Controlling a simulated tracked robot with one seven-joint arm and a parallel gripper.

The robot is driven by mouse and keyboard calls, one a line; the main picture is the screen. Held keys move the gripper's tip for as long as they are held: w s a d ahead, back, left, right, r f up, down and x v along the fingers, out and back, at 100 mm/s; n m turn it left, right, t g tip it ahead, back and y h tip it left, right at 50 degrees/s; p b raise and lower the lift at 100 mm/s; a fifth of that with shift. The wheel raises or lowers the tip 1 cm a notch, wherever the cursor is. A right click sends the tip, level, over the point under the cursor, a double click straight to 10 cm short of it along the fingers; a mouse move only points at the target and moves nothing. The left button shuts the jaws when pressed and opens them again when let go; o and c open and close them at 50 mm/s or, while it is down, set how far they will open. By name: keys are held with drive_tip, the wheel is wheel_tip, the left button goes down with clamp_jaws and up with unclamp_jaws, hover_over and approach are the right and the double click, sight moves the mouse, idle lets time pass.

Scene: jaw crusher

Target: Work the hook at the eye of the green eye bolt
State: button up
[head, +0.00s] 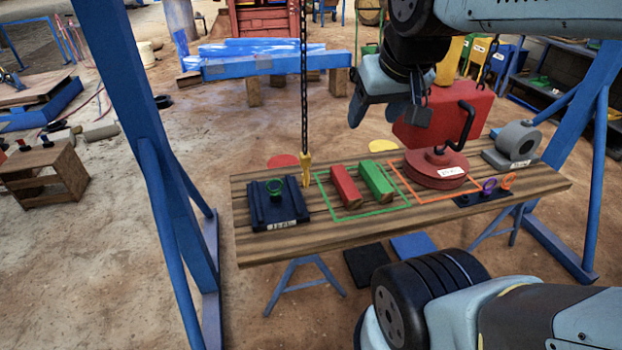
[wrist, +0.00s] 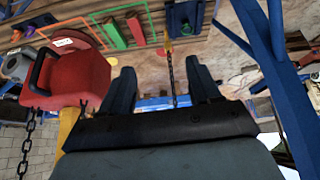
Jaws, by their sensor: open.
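The green eye bolt (head: 276,187) stands on a dark blue slotted block (head: 262,208) at the left end of the plank table. It shows only small in the wrist view (wrist: 186,28). A yellow hook (head: 306,168) hangs from a dark chain (head: 304,80) just right of the eye bolt, apart from it. In the wrist view the hook (wrist: 167,43) and chain (wrist: 173,85) appear between my fingers, but farther off. My gripper (head: 388,112) is open and empty, above the table's back side and right of the chain.
The plank table (head: 330,235) also bears red (head: 345,185) and green (head: 376,180) blocks, a red disc weight with a black crank handle (head: 438,168), purple and orange eye bolts, and a grey ring block (head: 517,142). A red box (head: 430,125) stands behind. Blue frame legs (head: 160,150) flank the table.

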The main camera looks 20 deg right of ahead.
sight(306, 167)
drive_tip(key=shift+o, duration=0.7)
drive_tip(key=shift+t, duration=0.3)
drive_tip(key=w, duration=0.3)
drive_tip(key=w+a+f, duration=0.1)
drive_tip(key=w, duration=0.1)
drive_tip(key=w+f+n+t, duration=0.15)
drive_tip(key=w+f, duration=0.35)
drive_tip(key=w, duration=0.6)
drive_tip(key=w+f+t, duration=0.2)
drive_tip(key=w+f, duration=0.3)
drive_tip(key=w, duration=0.6)
drive_tip(key=w+f+n+t+y, duration=0.1)
drive_tip(key=w+f+t, duration=0.2)
drive_tip(key=w+f, duration=0.85)
drive_tip(key=s+f+m+t+h, duration=0.1)
drive_tip(key=s+f+t, duration=0.2)
drive_tip(key=f, duration=0.8)
drive_tip(key=s+f+m+t, duration=0.2)
drive_tip(key=f, duration=0.9)
drive_tip(key=shift+n, duration=0.25)
drive_tip(key=w, duration=1.3)
drive_tip(key=shift+w+d, duration=0.3)
drive_tip(key=shift+w, duration=0.05)
drive_tip(key=shift+c, duration=0.4)
clamp_jaws()
